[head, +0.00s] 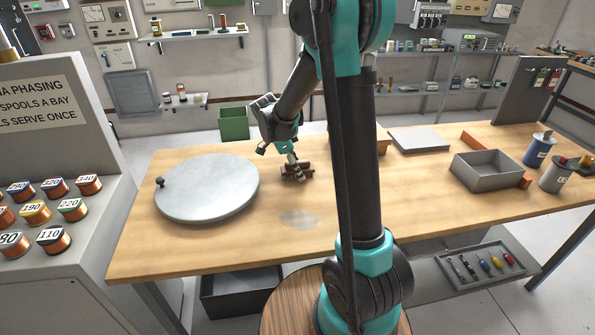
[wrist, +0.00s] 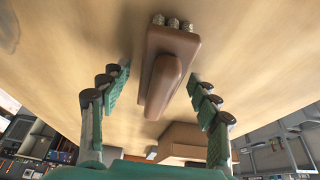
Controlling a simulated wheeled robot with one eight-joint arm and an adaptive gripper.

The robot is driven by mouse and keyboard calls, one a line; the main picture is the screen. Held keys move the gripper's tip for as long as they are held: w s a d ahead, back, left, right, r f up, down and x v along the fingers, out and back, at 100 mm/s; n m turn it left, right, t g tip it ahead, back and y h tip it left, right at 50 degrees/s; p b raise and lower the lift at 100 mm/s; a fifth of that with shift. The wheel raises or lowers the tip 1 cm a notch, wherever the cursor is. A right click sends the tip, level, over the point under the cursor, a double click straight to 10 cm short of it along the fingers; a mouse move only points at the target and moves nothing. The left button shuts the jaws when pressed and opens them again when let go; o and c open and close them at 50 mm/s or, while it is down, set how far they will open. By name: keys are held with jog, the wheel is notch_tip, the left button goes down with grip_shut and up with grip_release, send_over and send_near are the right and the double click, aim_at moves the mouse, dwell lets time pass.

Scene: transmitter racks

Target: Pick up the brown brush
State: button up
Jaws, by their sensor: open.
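The brown brush (wrist: 172,55) lies on the wooden table, with a raised handle and a row of pale bristle tufts at one end in the wrist view. In the head view the brush (head: 297,176) is partly hidden by my gripper (head: 291,160), which is just above it, pointing down. In the wrist view my gripper (wrist: 160,98) is open, with one green-padded finger on each side of the brush. Gaps show between the fingers and the brush, so it is not held.
A round grey plate (head: 207,188) with a small knob lies left of the brush. A grey open box (head: 486,172), a flat grey slab (head: 419,140) and blue and grey cans (head: 539,150) stand to the right. Bare tabletop (head: 260,235) lies in front.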

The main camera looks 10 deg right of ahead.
aim_at(298, 161)
jog(key=shift+c, duration=0.6)
jog(key=c, duration=1.3)
notch_tip(298, 161, up, 20)
jog(key=o, duration=0.8)
jog(key=c, duration=0.5)
